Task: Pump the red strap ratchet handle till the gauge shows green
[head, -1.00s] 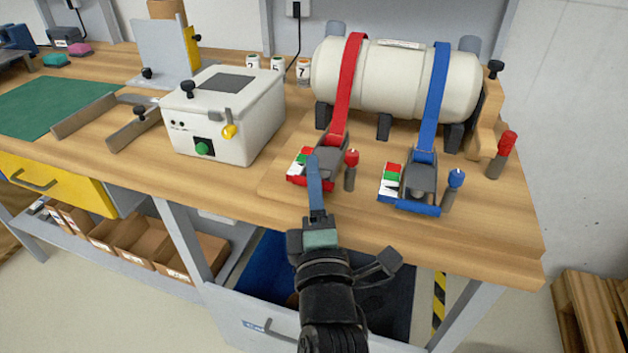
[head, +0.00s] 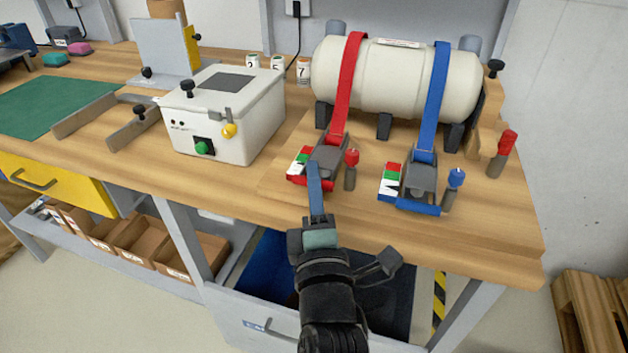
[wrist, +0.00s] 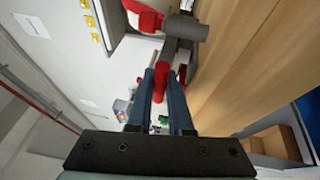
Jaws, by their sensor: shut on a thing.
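The red strap (head: 346,85) runs over a cream tank (head: 395,80) down to its ratchet (head: 328,152), which has a grey body and red base. My gripper (head: 314,175) is at the front of this ratchet, its blue-grey fingers partly hiding it. In the wrist view the fingers (wrist: 162,100) are closed around a red bar, the ratchet handle (wrist: 160,82). The gauge (head: 299,166) at the ratchet's left has red, green and white bands; its pointer is too small to read surely.
A red-topped post (head: 351,158) stands close to the right of the red ratchet. The blue strap (head: 437,95) has its own ratchet (head: 418,182) further right. A white box (head: 225,120) with a green button stands to the left on the wooden bench (head: 480,230).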

